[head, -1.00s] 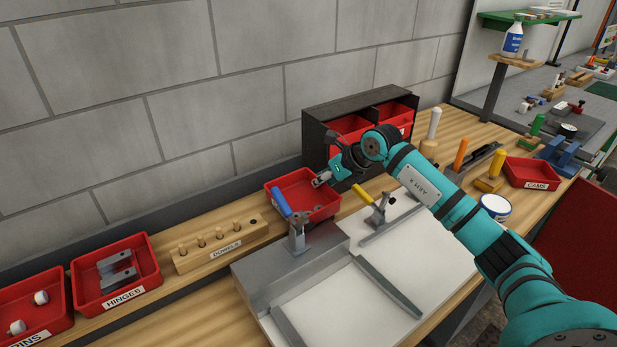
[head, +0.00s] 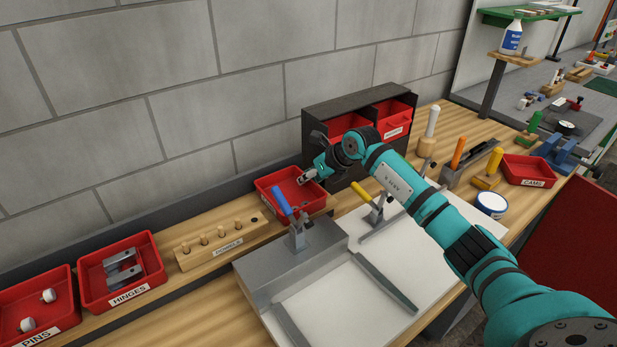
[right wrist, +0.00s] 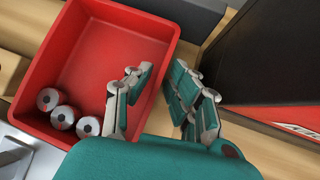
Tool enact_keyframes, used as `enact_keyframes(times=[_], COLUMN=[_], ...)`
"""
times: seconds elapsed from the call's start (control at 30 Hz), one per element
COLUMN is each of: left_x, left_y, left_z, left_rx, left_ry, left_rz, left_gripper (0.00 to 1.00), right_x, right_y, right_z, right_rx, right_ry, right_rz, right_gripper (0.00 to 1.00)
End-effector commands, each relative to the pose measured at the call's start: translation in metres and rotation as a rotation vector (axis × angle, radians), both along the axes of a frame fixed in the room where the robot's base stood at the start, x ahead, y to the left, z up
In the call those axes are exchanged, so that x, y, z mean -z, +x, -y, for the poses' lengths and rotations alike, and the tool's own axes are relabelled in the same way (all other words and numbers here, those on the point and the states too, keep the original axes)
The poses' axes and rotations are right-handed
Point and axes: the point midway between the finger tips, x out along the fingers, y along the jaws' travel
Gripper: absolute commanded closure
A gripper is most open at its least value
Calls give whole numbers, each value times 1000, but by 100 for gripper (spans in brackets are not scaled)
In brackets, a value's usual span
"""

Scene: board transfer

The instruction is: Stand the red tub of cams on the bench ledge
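A red tub (head: 265,194) stands on the wooden ledge against the wall, between the dowel block and the dark cabinet. Its front is partly hidden by a blue-handled clamp, and I see no label on it. In the right wrist view, the tub (right wrist: 95,50) holds 3 round grey metal pieces in one corner. My right gripper (head: 308,177) is at its right wall. In the wrist view, the gripper (right wrist: 160,100) is open, one finger inside the wall and one outside, with gaps showing. Another red tub, labelled CAMS (head: 530,172), is on the bench at the right and looks empty. My left gripper is out of view.
The dowel block (head: 222,243) and the HINGES (head: 120,293) and PINS (head: 37,335) tubs line the ledge to the left. The dark cabinet (head: 318,125) stands close on the right. The clamp (head: 283,202) and white board (head: 345,290) are in front.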

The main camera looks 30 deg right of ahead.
Motion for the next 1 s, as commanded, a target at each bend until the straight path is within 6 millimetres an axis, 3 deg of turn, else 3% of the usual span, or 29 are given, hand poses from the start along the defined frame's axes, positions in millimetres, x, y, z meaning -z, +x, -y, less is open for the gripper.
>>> enact_keyframes(times=[0.43,1.0], left_x=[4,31], left_y=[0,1], left_z=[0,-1], left_rx=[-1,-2], left_ry=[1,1], left_rz=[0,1], left_gripper=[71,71], right_x=[-7,-84], right_y=[-6,-67], right_z=[4,33], right_rx=[0,1], right_ry=[-2,0], right_rz=[4,1], right_gripper=[71,71])
